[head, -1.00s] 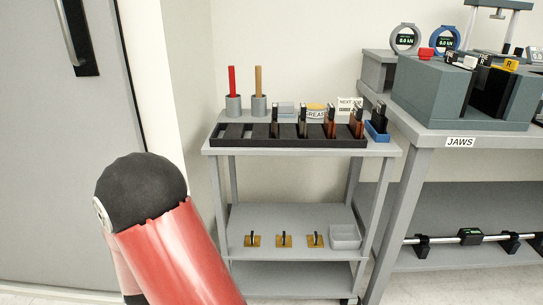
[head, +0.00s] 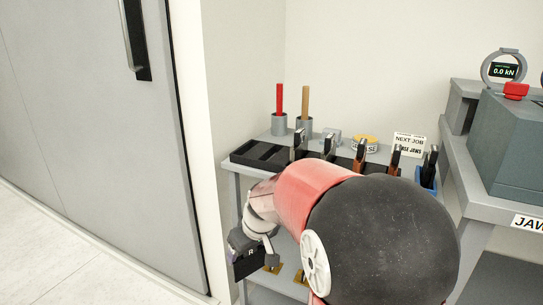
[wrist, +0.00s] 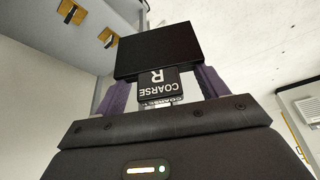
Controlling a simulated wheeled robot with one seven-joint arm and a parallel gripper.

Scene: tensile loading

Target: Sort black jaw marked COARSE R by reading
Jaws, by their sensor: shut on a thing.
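My gripper (wrist: 160,82) is shut on the black jaw (wrist: 157,48), whose label reads COARSE R upside down in the wrist view. The jaw sits between the two purple fingers. In the head view my gripper (head: 254,244) holds the jaw (head: 247,265) low in front of the cart's left side, apart from the rack. The black slotted rack (head: 258,156) on the cart top has bare slots at its left and several upright jaws farther right. A blue holder (head: 426,177) at the right end holds a dark jaw. My arm hides much of the rack's front.
Red-handled (head: 280,99) and tan-handled (head: 305,101) tools stand in grey cups behind the rack. The bench (head: 493,206) stands right. Hooks on yellow plates (head: 301,277) sit on the lower shelf. Floor at left is clear.

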